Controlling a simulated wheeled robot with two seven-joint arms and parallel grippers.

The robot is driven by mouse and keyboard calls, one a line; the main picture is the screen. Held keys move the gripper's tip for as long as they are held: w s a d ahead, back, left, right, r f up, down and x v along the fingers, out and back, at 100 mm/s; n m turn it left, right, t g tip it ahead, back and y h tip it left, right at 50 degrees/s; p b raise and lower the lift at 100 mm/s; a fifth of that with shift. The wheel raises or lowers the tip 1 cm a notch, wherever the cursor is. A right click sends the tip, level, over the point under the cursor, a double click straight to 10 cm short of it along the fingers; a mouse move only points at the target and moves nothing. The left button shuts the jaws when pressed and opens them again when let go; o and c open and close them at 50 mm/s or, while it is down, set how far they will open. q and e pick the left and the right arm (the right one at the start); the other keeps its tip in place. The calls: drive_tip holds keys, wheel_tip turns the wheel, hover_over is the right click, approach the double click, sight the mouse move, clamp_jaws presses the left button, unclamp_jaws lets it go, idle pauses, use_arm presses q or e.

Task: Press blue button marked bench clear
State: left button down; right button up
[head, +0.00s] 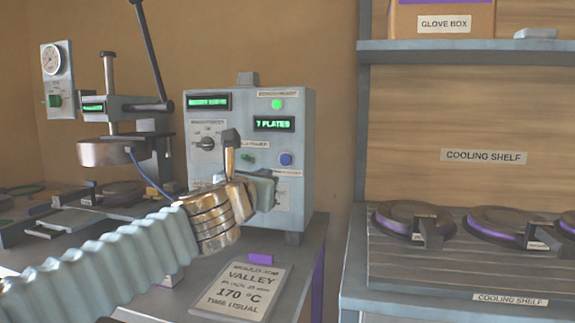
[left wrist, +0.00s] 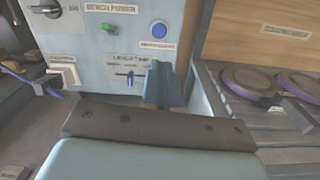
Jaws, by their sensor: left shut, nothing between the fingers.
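The blue button (head: 285,159) sits on the right side of the front of a grey control box (head: 306,125). In the left wrist view the blue button (left wrist: 159,29) shows unobstructed, with a small label under it that is too blurred to read surely. My left gripper (head: 266,192) is in front of the box, below and slightly left of the button, and apart from it. Its fingers (left wrist: 164,85) are shut with nothing between them. They point at the panel below the button and hide part of it. My right gripper is in neither view.
A plate press (head: 112,152) stands left. A card (head: 243,289) lies on the bench. The cooling shelf (head: 400,275) with dark discs is right.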

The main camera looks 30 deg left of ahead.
sight(287, 158)
use_arm(q)
drive_tip(key=shift+d+r+n, duration=0.15)
drive_tip(key=shift+d+n, duration=0.05)
drive_tip(key=shift+n, duration=0.4)
drive_tip(key=p+x, duration=0.1)
drive_tip(key=x, duration=1.3)
drive_tip(key=shift+w+a+r, duration=0.1)
drive_tip(key=shift+w+r, duration=0.15)
drive_tip(key=shift+w, duration=0.25)
drive_tip(key=shift+s+r, duration=0.1)
drive_tip(key=shift+r, duration=0.05)
drive_tip(key=shift+a, duration=0.1)
